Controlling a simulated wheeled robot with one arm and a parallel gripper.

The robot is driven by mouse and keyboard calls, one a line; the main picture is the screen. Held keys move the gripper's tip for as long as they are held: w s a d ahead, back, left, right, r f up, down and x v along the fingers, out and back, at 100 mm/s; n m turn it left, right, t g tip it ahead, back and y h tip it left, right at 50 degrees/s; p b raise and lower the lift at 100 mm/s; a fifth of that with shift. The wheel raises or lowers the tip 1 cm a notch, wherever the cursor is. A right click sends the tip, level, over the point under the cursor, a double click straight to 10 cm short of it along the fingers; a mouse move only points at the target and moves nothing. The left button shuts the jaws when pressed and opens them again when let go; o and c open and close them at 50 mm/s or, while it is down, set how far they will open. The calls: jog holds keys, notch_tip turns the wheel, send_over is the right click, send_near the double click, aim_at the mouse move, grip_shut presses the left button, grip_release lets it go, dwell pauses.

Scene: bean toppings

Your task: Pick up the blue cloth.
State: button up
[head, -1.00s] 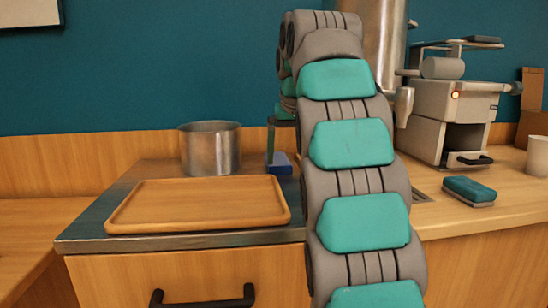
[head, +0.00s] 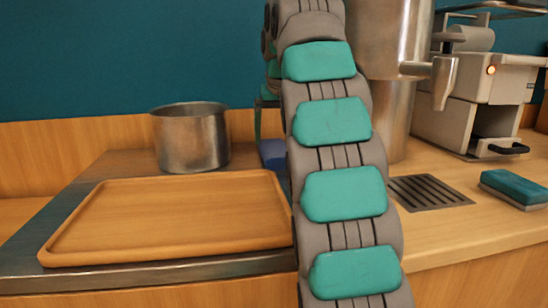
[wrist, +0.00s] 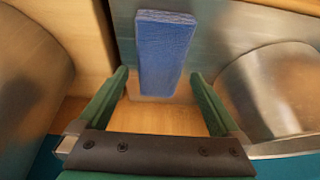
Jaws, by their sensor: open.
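The blue cloth (wrist: 163,50) is a folded, flat rectangle in the upper middle of the wrist view. In the head view a small part of the blue cloth (head: 273,153) shows beside my arm, behind the wooden tray; my arm hides the rest. My gripper (wrist: 160,78) is open in the wrist view, with one green finger on each side of the cloth's near end. The fingers look apart from the cloth, and nothing is between them that I can see held. The gripper's height above the cloth is hard to tell.
A metal pot (head: 190,138) stands left of the cloth, and a tall metal cylinder (head: 395,60) stands to the right. A wooden tray (head: 75,255) lies in front. A teal sponge (head: 516,187), a drain grate (head: 430,191) and a coffee machine (head: 485,95) are farther right.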

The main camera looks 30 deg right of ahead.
aim_at(274, 148)
jog(key=shift+w+x, duration=0.25)
jog(key=shift+x, duration=1.95)
jog(key=shift+r, duration=0.15)
jog(key=c, duration=1.1)
jog(key=shift+r, duration=0.2)
jog(key=shift+r+p, duration=0.65)
jog(key=shift+r, duration=0.95)
jog(key=shift+s+a+b, duration=0.25)
jog(key=shift+s+b, duration=0.1)
jog(key=shift+s, duration=0.7)
jog(key=s+a, duration=0.1)
jog(key=s, duration=0.3)
jog(key=s+a+r+b, duration=0.1)
jog(key=s, duration=0.4)
jog(key=s+a, duration=0.1)
jog(key=s, duration=0.3)
jog(key=shift+s+r+b, duration=0.2)
jog(key=shift+s+b, duration=0.1)
